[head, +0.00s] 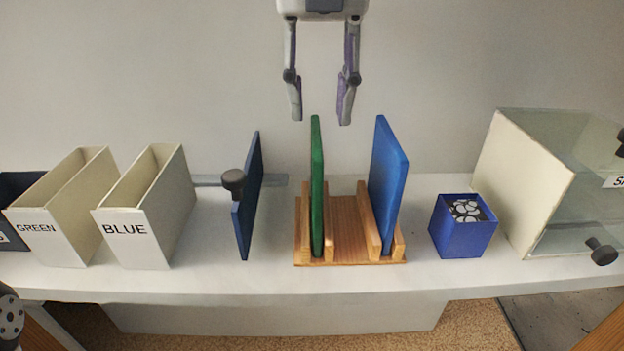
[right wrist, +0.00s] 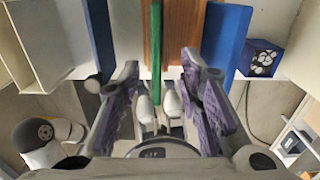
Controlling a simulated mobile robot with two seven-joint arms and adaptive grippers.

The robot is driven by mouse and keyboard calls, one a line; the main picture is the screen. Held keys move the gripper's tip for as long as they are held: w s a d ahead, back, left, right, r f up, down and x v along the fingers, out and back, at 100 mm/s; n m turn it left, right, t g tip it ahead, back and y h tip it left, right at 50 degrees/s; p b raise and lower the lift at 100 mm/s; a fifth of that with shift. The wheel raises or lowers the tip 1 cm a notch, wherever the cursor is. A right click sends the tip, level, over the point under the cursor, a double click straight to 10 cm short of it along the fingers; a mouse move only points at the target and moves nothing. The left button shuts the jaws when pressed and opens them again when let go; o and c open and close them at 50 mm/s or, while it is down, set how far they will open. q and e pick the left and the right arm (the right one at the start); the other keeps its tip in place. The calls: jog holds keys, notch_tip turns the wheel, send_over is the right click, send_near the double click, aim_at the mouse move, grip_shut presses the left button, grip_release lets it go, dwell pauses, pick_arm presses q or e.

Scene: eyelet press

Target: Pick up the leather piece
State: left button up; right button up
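A thin green leather piece (head: 317,190) and a thicker blue leather piece (head: 387,180) stand upright in a wooden rack (head: 346,245) with slots. My right gripper (head: 320,120) is open and empty, pointing down near the top of the green piece. In the right wrist view its purple-padded fingers (right wrist: 160,85) are spread, with the green piece (right wrist: 156,50) showing between them; I cannot tell whether its top edge is within the fingers. The blue piece (right wrist: 226,40) lies outside the right finger. My left gripper is not in view.
Left of the rack stand a dark blue upright plate (head: 247,205) with a black knob (head: 232,180) and bins labelled BLUE (head: 130,245) and GREEN (head: 45,245). To the right are a small blue box (head: 460,240) and a clear-fronted case (head: 525,185).

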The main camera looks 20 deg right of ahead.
aim_at(317, 135)
jog(key=f, duration=0.4)
jog(key=f+b, duration=0.1)
jog(key=f, duration=0.1)
jog(key=shift+s+a, duration=0.25)
jog(key=shift+w+f, duration=0.1)
jog(key=shift+f, duration=0.25)
jog(key=shift+r, duration=0.1)
grip_shut()
